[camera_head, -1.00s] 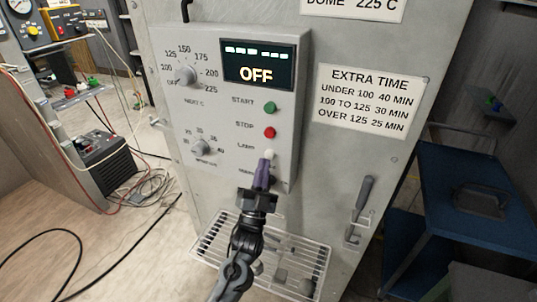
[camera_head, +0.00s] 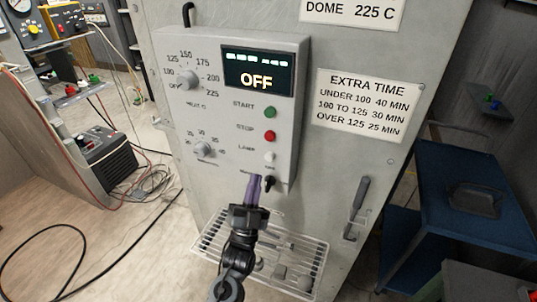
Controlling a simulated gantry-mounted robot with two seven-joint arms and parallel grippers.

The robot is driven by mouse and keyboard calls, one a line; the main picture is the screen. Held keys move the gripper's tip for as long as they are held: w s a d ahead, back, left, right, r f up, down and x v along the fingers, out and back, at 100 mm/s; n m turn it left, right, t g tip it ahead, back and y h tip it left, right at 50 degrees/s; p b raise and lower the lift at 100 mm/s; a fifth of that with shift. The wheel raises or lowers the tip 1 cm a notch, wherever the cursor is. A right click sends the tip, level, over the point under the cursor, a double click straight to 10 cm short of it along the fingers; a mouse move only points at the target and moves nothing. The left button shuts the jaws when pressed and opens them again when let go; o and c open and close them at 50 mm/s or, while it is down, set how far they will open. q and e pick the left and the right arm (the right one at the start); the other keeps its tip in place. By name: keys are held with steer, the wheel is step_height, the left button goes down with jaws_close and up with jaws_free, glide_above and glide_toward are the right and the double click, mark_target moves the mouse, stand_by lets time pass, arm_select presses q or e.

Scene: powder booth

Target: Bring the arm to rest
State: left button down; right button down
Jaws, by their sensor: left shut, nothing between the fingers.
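My left gripper (camera_head: 254,190) is shut and empty, with purple fingers pointing up at the lower part of the control panel. It is just left of the black switch (camera_head: 268,184) at the panel's bottom; I cannot tell whether it touches the panel. The control panel (camera_head: 220,130) is a grey box with two dials, a green start button (camera_head: 270,112), a red stop button (camera_head: 269,136) and a white lamp button (camera_head: 269,157). Its display (camera_head: 258,72) reads OFF. My right gripper is not in view.
A wire rack (camera_head: 212,246) juts out below the panel, under my left arm. A handle (camera_head: 357,206) sticks out of the cabinet front to the right. A blue cart (camera_head: 450,170) stands at the right. Cables (camera_head: 60,232) lie on the floor at left.

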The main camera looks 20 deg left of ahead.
arm_select(q)
steer(key=shift+s, duration=0.4)
